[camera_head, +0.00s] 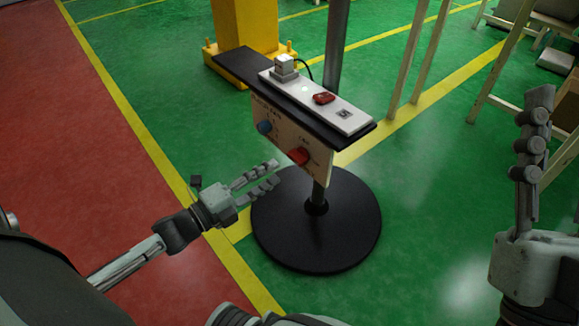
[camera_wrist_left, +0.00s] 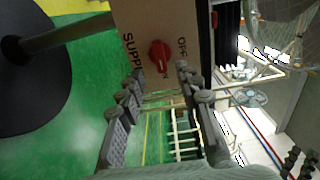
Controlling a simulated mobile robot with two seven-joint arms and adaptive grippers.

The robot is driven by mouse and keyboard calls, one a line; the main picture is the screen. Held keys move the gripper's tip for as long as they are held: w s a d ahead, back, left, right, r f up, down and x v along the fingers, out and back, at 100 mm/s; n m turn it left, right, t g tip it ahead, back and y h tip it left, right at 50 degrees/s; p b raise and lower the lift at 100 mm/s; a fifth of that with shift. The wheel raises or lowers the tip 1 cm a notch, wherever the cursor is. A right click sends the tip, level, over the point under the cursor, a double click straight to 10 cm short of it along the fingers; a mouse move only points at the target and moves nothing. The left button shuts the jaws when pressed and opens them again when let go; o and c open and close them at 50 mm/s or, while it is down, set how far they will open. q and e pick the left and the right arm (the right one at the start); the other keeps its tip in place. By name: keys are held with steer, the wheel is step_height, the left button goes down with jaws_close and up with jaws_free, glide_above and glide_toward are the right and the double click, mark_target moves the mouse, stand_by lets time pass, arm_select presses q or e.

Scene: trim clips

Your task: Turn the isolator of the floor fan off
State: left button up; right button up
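A pale panel (camera_head: 280,138) hangs under a black shelf on a stand. It carries a blue knob (camera_head: 265,127) on the left and a red knob (camera_head: 299,156) on the right. Lettering above the blue knob is too small to read surely. In the left wrist view the red knob (camera_wrist_left: 160,55) shows near the words SUPPLY and OFF. My left gripper (camera_head: 275,172) is open and empty, just below and in front of the panel. In the left wrist view the red knob lies beyond the gap between its fingertips (camera_wrist_left: 160,80), apparently untouched. My right gripper (camera_head: 532,130) is at the right, seen edge-on.
The black shelf (camera_head: 250,72) bears a white strip (camera_head: 345,116) with a plug (camera_head: 285,67) and a red switch (camera_head: 324,98). A round black base (camera_head: 300,245) stands on the green floor. A yellow post (camera_head: 245,25) is behind; pale frames stand at the right.

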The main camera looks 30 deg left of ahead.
mark_target(293, 160)
arm_select(q)
steer(key=x, duration=0.6)
steer(key=shift+w+d+b, duration=0.1)
steer(key=shift+w+b, duration=0.2)
steer(key=shift+b, duration=0.1)
jaws_close()
